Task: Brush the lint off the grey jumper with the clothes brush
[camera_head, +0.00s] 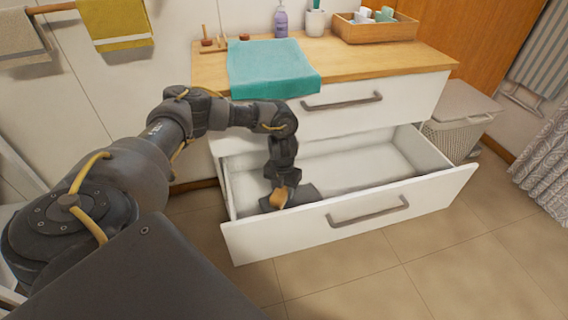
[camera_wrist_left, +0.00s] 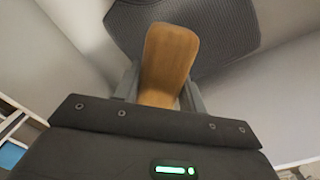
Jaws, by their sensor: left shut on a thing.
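The clothes brush (camera_head: 278,198) shows as a light wooden piece inside the open lower drawer, at its left end. It shows larger in the left wrist view (camera_wrist_left: 168,60); its bristles are hidden. My left gripper (camera_head: 283,186) points down into the drawer and is shut on the brush, with a finger on each side of the wood in the left wrist view (camera_wrist_left: 160,92). The grey jumper (camera_head: 303,193) is a dark, ribbed cloth on the drawer floor, beside and partly behind the brush; it also shows in the left wrist view (camera_wrist_left: 222,38). I cannot tell if they touch. My right gripper is out of view.
The open drawer (camera_head: 430,197) has raised white walls around my gripper; its right part is empty. The wooden top above holds a teal towel (camera_head: 270,66), a purple bottle (camera_head: 281,22), a cup (camera_head: 315,22) and a wooden tray (camera_head: 375,32). A lidded basket (camera_head: 458,120) stands at right.

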